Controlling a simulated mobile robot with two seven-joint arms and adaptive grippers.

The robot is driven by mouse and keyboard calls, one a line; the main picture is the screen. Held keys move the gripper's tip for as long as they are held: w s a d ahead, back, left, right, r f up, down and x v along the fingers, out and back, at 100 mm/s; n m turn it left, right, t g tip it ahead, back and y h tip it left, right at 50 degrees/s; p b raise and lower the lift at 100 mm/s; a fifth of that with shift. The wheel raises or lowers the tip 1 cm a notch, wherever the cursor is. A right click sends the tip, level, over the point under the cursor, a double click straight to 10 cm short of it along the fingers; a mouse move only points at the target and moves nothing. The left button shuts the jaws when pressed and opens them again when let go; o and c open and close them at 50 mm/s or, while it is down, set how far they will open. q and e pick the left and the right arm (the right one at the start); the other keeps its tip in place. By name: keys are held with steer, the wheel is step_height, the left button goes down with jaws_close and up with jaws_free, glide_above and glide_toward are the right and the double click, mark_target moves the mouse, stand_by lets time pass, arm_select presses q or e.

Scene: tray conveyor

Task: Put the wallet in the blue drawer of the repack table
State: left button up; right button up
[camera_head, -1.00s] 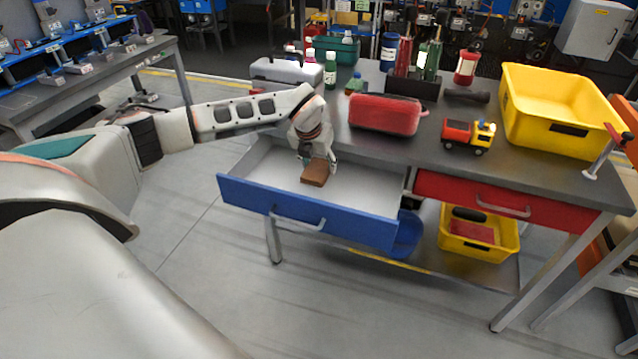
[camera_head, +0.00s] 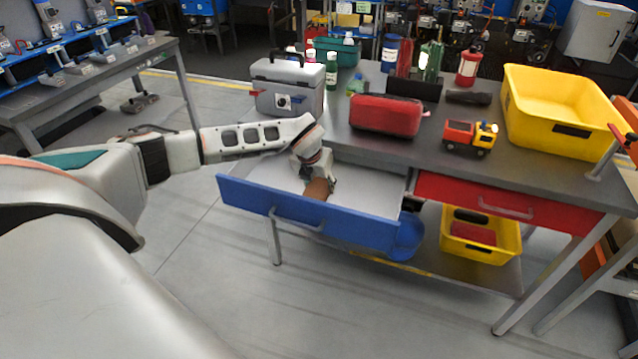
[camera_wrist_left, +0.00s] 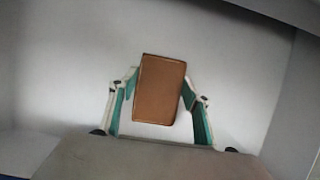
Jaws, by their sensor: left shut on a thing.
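The brown wallet (camera_head: 317,189) is inside the open blue drawer (camera_head: 340,227) of the repack table (camera_head: 500,168). My left gripper (camera_head: 322,180) reaches down into the drawer and is shut on the wallet. In the left wrist view the wallet (camera_wrist_left: 160,90) sits between the two green-padded fingers of the left gripper (camera_wrist_left: 160,105), with the pale drawer interior around it. I cannot tell whether the wallet touches the drawer floor. My right gripper is not in view.
A closed red drawer (camera_head: 500,205) is to the right. The tabletop holds a grey toolbox (camera_head: 287,88), a red case (camera_head: 385,116), a toy truck (camera_head: 470,136) and a yellow bin (camera_head: 560,108). A yellow bin (camera_head: 481,240) sits below the table.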

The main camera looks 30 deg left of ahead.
mark_target(313, 196)
arm_select(q)
steer(key=o, duration=1.1)
steer(key=shift+o, duration=0.2)
steer(key=shift+r, duration=0.3)
steer(key=p+v, duration=0.1)
steer(key=v, duration=1)
steer(key=shift+s+r+p, duration=0.2)
steer(key=shift+r+p, duration=0.1)
steer(key=shift+p, duration=0.05)
steer(key=shift+d, duration=0.1)
